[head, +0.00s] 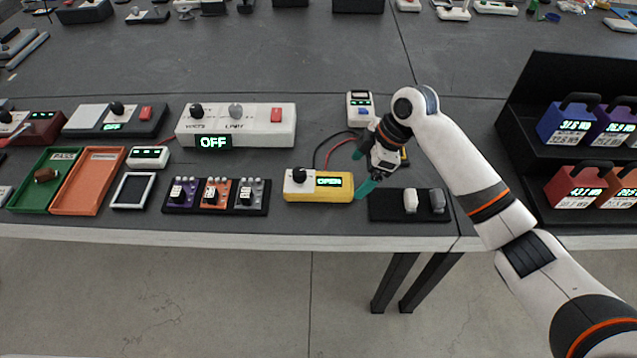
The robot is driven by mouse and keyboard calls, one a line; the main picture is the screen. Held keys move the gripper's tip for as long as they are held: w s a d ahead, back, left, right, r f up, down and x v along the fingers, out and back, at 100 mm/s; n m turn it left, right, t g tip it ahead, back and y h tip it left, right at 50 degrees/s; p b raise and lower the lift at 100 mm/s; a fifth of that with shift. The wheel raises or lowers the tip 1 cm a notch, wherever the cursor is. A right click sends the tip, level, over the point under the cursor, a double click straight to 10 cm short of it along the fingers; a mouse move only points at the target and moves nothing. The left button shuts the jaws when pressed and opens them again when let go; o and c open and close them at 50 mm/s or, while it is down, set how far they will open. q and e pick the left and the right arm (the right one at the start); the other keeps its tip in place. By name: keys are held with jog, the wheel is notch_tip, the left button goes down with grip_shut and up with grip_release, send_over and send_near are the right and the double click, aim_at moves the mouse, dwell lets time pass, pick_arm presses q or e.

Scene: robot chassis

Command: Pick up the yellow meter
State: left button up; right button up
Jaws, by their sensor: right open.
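The yellow meter (332,194) lies on the grey table near its front edge. It has a white left part with a black knob and a lit green display. My right gripper (361,172) is just above and beside the meter's right end, with its teal fingers apart and nothing between them that I can make out. One fingertip is close to the meter's right end; I cannot tell whether it touches. Dark and red leads run behind the meter. My left gripper is not in view.
A black tray (380,207) with two small grips lies right of the meter. A module rack (258,208) sits left of it. A white power supply (258,137) reading OFF and a small white device (352,98) stand behind. A black shelf (542,150) is at right.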

aim_at(350, 182)
jog(key=shift+w+a+f, duration=0.1)
jog(key=shift+a+f, duration=0.1)
jog(key=shift+f, duration=0.2)
jog(key=shift+w+p+x, duration=0.1)
jog(key=shift+p+x, duration=0.05)
jog(key=shift+x, duration=1.2)
jog(key=shift+w+p+x, duration=0.15)
jog(key=shift+x, duration=1.2)
jog(key=c, duration=1.3)
notch_tip(350, 182, up, 10)
jog(key=shift+r, duration=0.1)
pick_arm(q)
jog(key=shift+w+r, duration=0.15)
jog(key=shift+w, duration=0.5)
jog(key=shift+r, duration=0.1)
pick_arm(e)
jog(key=shift+r+p, duration=0.1)
jog(key=shift+p, duration=0.25)
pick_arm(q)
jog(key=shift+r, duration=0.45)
